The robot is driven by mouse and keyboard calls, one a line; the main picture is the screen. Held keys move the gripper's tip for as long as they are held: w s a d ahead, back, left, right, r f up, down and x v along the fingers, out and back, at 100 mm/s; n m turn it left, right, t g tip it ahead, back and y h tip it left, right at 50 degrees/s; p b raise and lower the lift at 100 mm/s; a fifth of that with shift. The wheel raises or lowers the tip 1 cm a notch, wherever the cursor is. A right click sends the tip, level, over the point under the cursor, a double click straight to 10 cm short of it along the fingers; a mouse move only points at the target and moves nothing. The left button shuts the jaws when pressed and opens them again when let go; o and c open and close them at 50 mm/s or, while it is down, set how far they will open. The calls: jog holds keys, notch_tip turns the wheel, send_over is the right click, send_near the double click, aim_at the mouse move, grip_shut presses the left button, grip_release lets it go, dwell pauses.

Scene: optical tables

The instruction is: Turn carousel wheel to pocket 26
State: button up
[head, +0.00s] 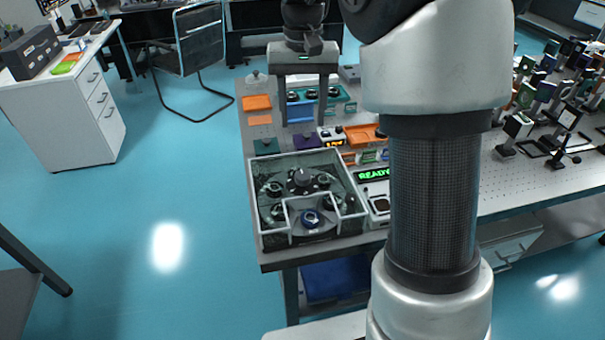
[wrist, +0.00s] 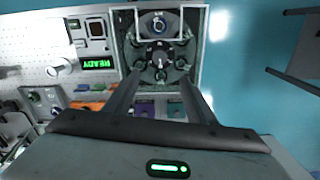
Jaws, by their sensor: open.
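The carousel wheel (head: 302,181) sits in a clear-walled box (head: 257,215) at the near left corner of the optical table. It has a dark central hub and several round pockets. A blue ringed part (head: 311,218) sits in the front bay of the box. The wheel also shows in the wrist view (wrist: 158,60), beyond my fingers. Pocket numbers are too small to read. My gripper (head: 304,122) is open and points down, behind the box in the head view. Its fingers (wrist: 158,88) are spread and empty, with the wheel seen between them.
A green READY display (head: 374,174) stands right of the box. Orange, purple and teal trays (head: 257,102) and small devices lie behind it. My arm hides part of the table. Several mounted optics (head: 520,125) crowd the right.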

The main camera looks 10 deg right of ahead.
aim_at(303, 175)
notch_tip(303, 175, down, 17)
jog(key=shift+f+b, duration=0.15)
jog(key=shift+b, duration=0.7)
grip_shut()
